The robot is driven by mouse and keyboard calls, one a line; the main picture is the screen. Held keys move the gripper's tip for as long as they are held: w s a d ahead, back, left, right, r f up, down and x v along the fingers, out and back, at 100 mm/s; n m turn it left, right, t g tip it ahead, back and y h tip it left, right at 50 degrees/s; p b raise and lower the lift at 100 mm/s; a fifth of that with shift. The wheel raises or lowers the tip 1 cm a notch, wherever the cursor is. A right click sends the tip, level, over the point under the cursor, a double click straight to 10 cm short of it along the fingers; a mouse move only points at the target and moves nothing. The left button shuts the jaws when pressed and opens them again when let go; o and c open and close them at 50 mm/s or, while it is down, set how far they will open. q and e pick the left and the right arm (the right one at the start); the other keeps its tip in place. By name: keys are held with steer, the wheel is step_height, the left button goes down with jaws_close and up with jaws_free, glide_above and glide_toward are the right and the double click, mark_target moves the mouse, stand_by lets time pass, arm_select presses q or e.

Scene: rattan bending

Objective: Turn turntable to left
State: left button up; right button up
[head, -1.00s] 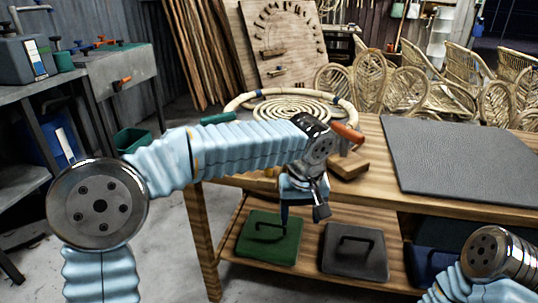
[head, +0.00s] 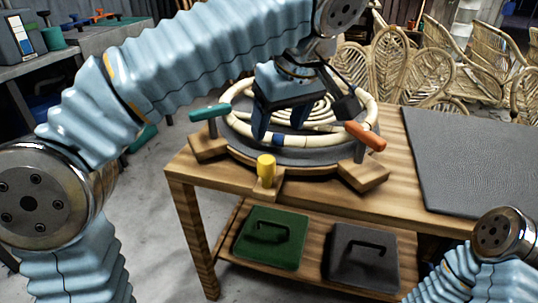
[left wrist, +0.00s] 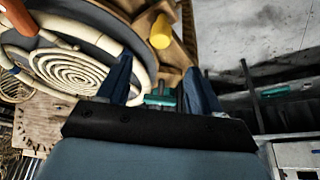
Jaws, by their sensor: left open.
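The turntable (head: 315,157) is a dark grey disc on a wooden base at the table's left end. A pale rattan coil (head: 330,112) lies on it. Around its edge stand a teal handle (head: 210,112), an orange handle (head: 366,136) and a yellow knob (head: 266,170). My left gripper (head: 280,128) is open and empty in front of the coil in the head view, fingers pointing down; its exact height is unclear. In the left wrist view the teal handle (left wrist: 162,99) shows between the fingers, farther off, with the yellow knob (left wrist: 160,32) above. My right gripper is out of view.
A dark grey mat (head: 475,150) covers the table's right part. A green lidded box (head: 270,238) and a grey one (head: 363,257) sit on the lower shelf. Wicker chairs (head: 460,70) stand behind the table.

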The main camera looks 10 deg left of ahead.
mark_target(267, 160)
arm_select(q)
steer(key=b+x, duration=0.2)
steer(key=x, duration=1)
steer(key=shift+f, duration=0.3)
steer(key=shift+c, duration=0.3)
jaws_close()
